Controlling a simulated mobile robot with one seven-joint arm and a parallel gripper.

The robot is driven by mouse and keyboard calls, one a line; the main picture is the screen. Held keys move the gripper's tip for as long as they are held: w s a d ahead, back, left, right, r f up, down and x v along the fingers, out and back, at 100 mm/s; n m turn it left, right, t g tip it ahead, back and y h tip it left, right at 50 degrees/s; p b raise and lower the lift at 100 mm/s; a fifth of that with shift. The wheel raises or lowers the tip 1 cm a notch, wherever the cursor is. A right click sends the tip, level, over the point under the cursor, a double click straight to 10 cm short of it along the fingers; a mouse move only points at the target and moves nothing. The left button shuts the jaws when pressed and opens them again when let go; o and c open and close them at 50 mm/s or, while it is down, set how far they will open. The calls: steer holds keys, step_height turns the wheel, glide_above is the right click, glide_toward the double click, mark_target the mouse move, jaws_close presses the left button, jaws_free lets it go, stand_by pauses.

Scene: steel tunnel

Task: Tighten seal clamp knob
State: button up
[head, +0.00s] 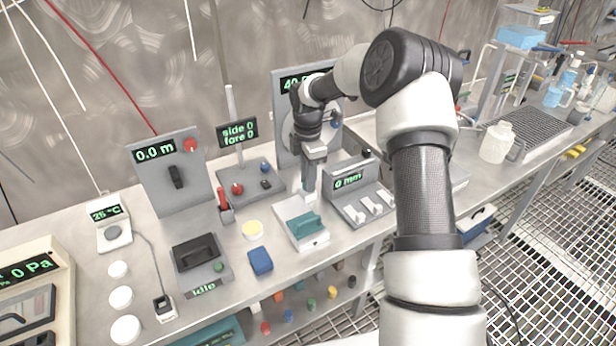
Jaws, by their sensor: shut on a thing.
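A white clamp fixture (318,240) with a teal block (304,225) on top sits near the front edge of the bench, mid-picture. My gripper (309,180) points down at the back of this fixture, behind the teal block. It is shut on a narrow upright part there, which I take to be the seal clamp knob. The fingers and the white wrist part hide most of the knob, so its turn position cannot be read.
A grey switch box reading 0 mm (352,187) stands close to the right. A tall gauge panel (283,139) is behind my gripper. My arm hides bench to the right.

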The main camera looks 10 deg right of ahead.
steer(key=m, duration=0.3)
steer(key=shift+m, duration=0.4)
steer(key=m, duration=0.4)
steer(key=shift+a+p, duration=0.1)
steer(key=shift+p, duration=0.2)
steer(key=m, duration=0.5)
steer(key=shift+s, duration=0.1)
steer(key=m, duration=0.3)
steer(key=shift+m, duration=0.3)
steer(key=m, duration=0.8)
steer(key=shift+a, duration=0.1)
steer(key=m+p, duration=0.1)
steer(key=m, duration=0.3)
steer(key=shift+m, duration=1.9)
